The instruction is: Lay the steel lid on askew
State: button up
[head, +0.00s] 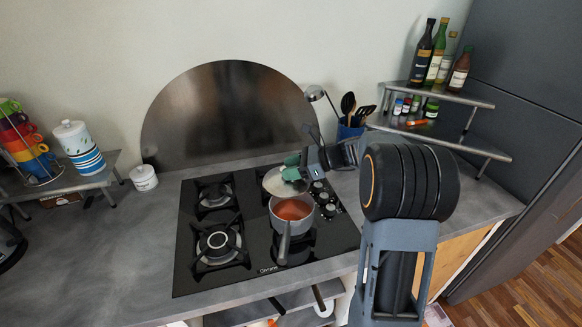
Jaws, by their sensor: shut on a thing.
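The steel lid (273,185) is a pale round disc at the back of the pot, just above its far rim in the picture. A teal part (291,168) shows at its upper right. My gripper (295,172) reaches in from the right and is shut on the lid; the fingertips are small and partly hidden. The grey pot (277,217) stands on the front right of the hob with its handle toward the front. Its mouth is largely uncovered and shows a reddish-brown content (291,209). I cannot tell whether the lid touches the rim.
The black gas hob (259,251) has control knobs (326,203) at its right. A utensil holder (350,131) and a metal shelf (445,143) with jars stand behind my arm. A white pot (144,178) stands left of the hob. The left counter (110,245) is mostly clear.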

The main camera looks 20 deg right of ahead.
aim_at(292, 183)
jog(key=shift+d+f+b, duration=0.1)
jog(key=shift+f+b, duration=1.5)
jog(key=shift+f, duration=0.9)
jog(key=shift+f+b, duration=0.35)
jog(key=o, duration=1.1)
jog(key=shift+c, duration=0.2)
jog(key=b+v, duration=0.1)
jog(key=v, duration=1.2)
jog(key=shift+s+d, duration=0.25)
jog(key=shift+d, duration=0.05)
